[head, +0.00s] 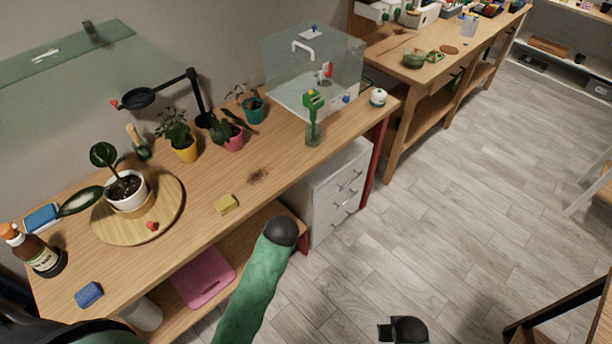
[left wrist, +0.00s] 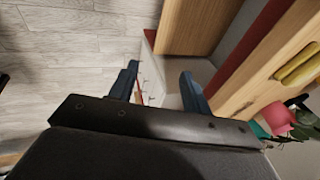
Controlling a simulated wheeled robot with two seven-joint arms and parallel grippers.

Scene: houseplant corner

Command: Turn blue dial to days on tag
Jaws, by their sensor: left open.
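A small blue knob-like part (head: 346,99), which may be the blue dial, shows at the lower front of the clear box (head: 283,60) at the bench's far end. A second small blue spot (head: 314,28) sits on a pale plate at the box's back. A small white patch (head: 366,102) at the front corner may be a tag; no writing is readable. My left gripper (left wrist: 160,85) is open and empty in the left wrist view, off the bench front with the drawer unit beyond it. Its fingers cannot be made out in the head view. My right gripper is not identifiable.
White drawers (head: 335,190) stand underneath; open floor lies right.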

